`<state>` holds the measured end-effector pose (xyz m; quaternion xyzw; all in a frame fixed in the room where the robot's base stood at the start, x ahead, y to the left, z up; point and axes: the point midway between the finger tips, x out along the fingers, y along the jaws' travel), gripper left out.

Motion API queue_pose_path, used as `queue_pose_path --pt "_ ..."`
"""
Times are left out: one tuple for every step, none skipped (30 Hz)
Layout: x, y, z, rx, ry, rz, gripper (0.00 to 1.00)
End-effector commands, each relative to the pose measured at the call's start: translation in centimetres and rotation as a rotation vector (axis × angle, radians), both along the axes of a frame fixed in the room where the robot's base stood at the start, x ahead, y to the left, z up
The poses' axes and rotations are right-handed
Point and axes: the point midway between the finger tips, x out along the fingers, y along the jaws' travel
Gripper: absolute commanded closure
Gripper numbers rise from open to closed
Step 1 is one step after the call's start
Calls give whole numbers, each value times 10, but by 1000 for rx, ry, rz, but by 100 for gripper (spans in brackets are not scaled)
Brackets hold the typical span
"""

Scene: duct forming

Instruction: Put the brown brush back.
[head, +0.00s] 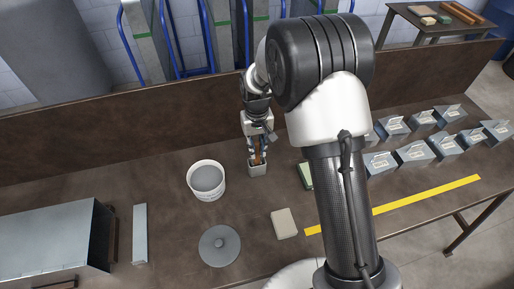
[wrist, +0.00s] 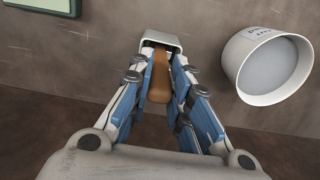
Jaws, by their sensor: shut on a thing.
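My gripper (head: 257,156) is shut on the brown brush (wrist: 159,80), whose tan handle lies between the blue-padded fingers in the wrist view. In the head view a little of the brush (head: 258,158) shows between the fingers. A small grey open-topped holder (head: 257,170) stands on the bench right below the gripper, and its pale rim (wrist: 160,38) shows at the far end of the brush in the wrist view. The brush's lower end is at or inside the holder's opening; its tip is hidden.
A white bucket (head: 206,181) with grey contents stands just left of the holder. A round grey lid (head: 219,246), a beige block (head: 284,223) and a green-edged item (head: 306,175) lie nearby. Several grey metal pieces (head: 413,152) stand at right, beyond a yellow strip (head: 420,204).

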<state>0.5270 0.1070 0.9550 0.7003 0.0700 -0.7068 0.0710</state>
Motion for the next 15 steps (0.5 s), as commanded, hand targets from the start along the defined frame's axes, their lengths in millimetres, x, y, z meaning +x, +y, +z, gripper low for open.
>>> queue_pose_path --pt "1 0 -1 0 -2 0 100" --pt "1 0 0 0 -2 0 100" --pt "1 0 0 1 -3 0 100" --pt "1 0 1 1 -3 0 100" --pt "1 0 1 1 -3 0 100" --pt "1 0 1 0 -2 0 100" --pt "1 0 0 0 -2 0 100" --pt "1 0 -1 0 -2 0 100" --pt "1 0 -2 0 -2 0 100" --pt "1 0 -3 0 -2 0 100" --pt "1 0 -3 0 -2 0 81" --pt "1 0 -2 0 -2 0 78" --pt "1 0 -2 0 -2 0 76" --pt "1 0 -2 0 -2 0 74" --pt "1 0 -2 0 -2 0 72"
